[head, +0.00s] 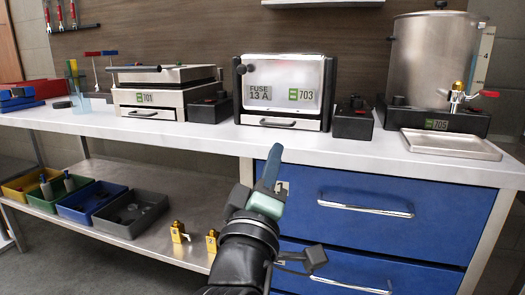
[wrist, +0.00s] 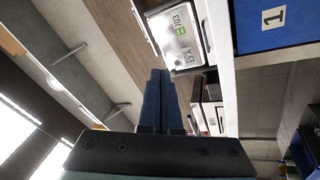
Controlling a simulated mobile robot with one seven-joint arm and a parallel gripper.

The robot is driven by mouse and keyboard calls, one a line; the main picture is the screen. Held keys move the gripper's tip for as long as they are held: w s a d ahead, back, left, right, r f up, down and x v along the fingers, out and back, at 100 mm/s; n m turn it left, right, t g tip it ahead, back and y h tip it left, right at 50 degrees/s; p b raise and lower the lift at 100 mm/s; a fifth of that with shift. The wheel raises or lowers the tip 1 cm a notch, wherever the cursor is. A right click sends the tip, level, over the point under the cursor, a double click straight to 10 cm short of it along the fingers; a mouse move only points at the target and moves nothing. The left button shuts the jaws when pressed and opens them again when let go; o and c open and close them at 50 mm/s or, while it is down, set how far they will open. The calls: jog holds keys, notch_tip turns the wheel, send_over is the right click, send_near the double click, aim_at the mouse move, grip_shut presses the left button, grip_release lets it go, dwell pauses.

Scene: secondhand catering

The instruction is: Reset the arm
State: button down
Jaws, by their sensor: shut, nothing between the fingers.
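My gripper (head: 273,160) is raised in front of the bench, its blue fingers pointing up. In the head view it stands before the left edge of the blue drawers (head: 363,207), below the worktop edge. The wrist view shows the blue fingers of my gripper (wrist: 158,82) side by side and shut, with nothing between them. My arm comes up from the bottom of the head view. It hides part of the drawer front and its number label.
The white worktop (head: 215,137) carries a flat appliance marked 701 (head: 165,97), a box marked 703 (head: 283,90) and a steel urn (head: 430,60) with a drip tray (head: 450,144). Bins (head: 132,215) and brass valves (head: 180,232) sit on the lower shelf.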

jog(key=s+a+r+m+t+y+p, duration=0.15)
jog(key=s+r+m+t+y, duration=0.65)
jog(key=s+r, duration=1.25)
notch_tip(320, 180, up, 38)
jog(key=w+m+g+h+p, duration=0.1)
jog(key=h+p, duration=0.1)
jog(key=p, duration=3.5)
jog(key=shift+w+a+f+m+g+h+p, duration=0.15)
jog(key=shift+w+f+m+g+h+p, duration=0.1)
jog(key=shift+w+m+g+h+p, duration=0.15)
